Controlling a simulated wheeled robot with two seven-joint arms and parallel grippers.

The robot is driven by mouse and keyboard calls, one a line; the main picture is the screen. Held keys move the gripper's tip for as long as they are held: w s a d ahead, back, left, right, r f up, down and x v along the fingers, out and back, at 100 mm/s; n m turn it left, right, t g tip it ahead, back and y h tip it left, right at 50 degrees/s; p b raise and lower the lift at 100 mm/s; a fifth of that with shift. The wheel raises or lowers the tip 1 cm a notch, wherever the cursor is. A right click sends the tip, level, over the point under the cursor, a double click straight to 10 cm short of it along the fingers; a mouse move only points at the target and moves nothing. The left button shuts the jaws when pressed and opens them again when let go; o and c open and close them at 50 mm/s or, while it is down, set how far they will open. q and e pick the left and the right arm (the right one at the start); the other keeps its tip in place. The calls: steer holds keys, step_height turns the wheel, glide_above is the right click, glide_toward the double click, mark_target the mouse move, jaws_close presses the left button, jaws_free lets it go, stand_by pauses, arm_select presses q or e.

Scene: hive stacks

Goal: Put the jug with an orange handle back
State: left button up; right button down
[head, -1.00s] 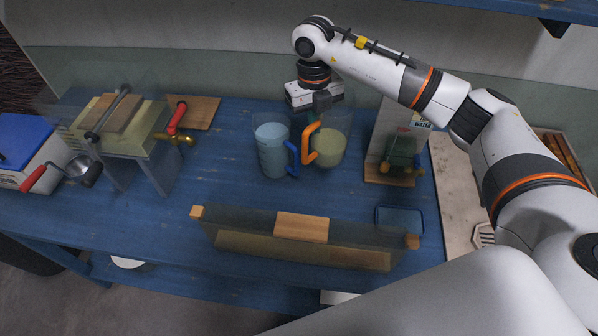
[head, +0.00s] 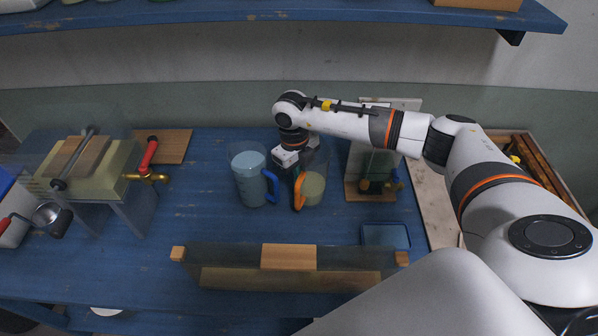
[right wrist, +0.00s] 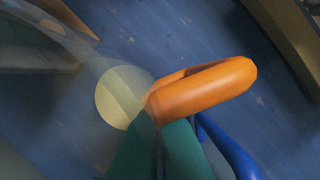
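The jug with an orange handle (head: 313,188) is clear with pale yellow contents and stands upright near the middle of the blue table. Its orange handle (head: 298,191) faces left and toward me. My right gripper (head: 296,172) is over the handle from above. In the right wrist view its green fingers (right wrist: 160,128) are close together at the orange handle (right wrist: 205,88), and it looks shut on it. The jug's pale contents (right wrist: 122,97) show beside the fingers. I cannot tell whether the jug is off the table. My left gripper is not in view.
A jug with a blue handle (head: 248,180) stands just left. A clear wood-blocked trough (head: 288,257) lies in front. A blue-rimmed tray (head: 386,236) is at front right, and a clear stand with a brass tap (head: 145,175) at left. A shelf (head: 290,14) hangs above.

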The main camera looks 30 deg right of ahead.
steer(key=shift+f, duration=0.4)
steer(key=shift+f, duration=0.15)
steer(key=c, duration=1.7)
jaws_free()
